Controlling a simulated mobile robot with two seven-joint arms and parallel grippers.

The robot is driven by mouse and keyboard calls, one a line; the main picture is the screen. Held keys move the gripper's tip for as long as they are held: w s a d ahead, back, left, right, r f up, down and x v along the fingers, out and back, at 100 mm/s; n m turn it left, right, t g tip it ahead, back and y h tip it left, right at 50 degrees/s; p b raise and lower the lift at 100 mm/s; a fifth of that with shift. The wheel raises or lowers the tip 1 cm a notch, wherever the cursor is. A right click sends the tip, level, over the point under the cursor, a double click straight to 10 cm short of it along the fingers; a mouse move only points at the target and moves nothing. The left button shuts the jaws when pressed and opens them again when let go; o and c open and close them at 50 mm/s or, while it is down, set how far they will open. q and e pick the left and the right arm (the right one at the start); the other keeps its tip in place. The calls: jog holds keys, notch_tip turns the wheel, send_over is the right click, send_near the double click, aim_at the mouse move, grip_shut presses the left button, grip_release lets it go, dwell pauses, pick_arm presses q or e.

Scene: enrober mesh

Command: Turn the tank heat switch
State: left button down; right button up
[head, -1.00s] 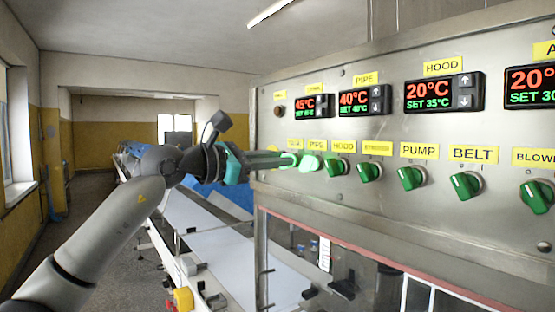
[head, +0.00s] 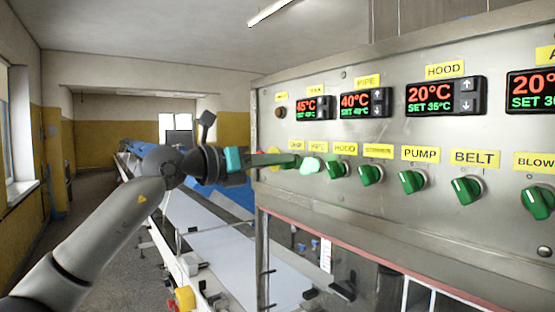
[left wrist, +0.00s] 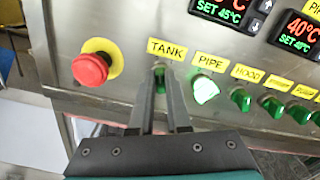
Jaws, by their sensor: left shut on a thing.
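The tank heat switch (left wrist: 160,82) is a green knob under the yellow TANK label (left wrist: 166,49) on the steel panel. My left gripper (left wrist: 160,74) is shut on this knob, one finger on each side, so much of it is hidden. The knob looks dark green, not lit. In the head view my left gripper (head: 284,160) reaches the panel from the left, at the leftmost switch of the row. The tank display (head: 307,106) reads 45°C. My right gripper is not in view.
The lit PIPE switch (left wrist: 205,88) is close to the right of my fingers. A red emergency stop button (left wrist: 91,68) is to their left. More green switches, such as PUMP (head: 412,181) and BELT (head: 467,190), continue right. A conveyor (head: 235,245) runs below.

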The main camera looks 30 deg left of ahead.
pick_arm(q)
jog(key=shift+n, duration=0.9)
jog(key=c, duration=0.9)
grip_release()
jog(key=b+v, duration=1.1)
jog(key=v, duration=0.4)
jog(key=shift+s+a+b, duration=0.1)
jog(key=shift+b, duration=0.2)
